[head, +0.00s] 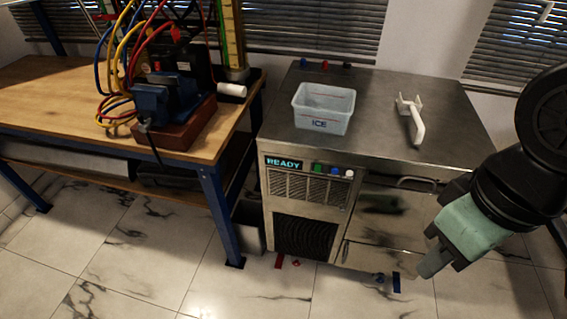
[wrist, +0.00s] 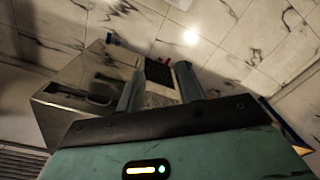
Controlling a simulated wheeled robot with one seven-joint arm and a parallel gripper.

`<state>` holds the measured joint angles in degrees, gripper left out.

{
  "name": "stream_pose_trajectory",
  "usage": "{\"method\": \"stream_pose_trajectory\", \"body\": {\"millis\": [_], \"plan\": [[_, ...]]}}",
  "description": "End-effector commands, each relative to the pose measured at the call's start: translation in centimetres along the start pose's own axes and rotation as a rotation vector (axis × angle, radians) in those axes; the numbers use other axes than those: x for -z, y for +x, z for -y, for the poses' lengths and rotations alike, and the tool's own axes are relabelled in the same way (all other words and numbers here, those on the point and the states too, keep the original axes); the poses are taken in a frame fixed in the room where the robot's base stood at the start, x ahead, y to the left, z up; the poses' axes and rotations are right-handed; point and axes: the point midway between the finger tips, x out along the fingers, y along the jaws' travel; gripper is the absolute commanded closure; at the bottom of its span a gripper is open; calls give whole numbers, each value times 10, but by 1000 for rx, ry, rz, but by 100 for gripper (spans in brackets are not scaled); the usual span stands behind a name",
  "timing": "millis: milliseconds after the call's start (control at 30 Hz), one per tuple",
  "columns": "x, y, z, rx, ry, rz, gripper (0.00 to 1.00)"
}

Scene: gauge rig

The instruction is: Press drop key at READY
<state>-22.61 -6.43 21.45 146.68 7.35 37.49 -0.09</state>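The steel ice machine (head: 372,100) has a display (head: 283,163) on its front that reads READY in cyan. To the right of the display are three small keys: a green key (head: 318,168), a blue key (head: 334,171) and a white key (head: 349,173). I cannot read which one is the drop key. My gripper (head: 432,262) is in front of the machine's lower right side, below and right of the keys, and apart from them. In the wrist view my gripper (wrist: 160,84) has its two fingers spread with nothing between them.
A clear tub (head: 322,122) marked ICE and a white scoop (head: 414,122) are on the machine's top. Small red and blue items lie on the floor by the machine. The marble floor in front is otherwise clear.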

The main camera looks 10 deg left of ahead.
Motion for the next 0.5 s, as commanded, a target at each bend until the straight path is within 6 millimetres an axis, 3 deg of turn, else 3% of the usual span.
{"method": "stream_pose_trajectory", "body": {"millis": [267,400,500], "plan": [[0,0,0,0,0,0,64],[0,0,0,0,0,0,97],[0,0,0,0,0,0,100]]}}
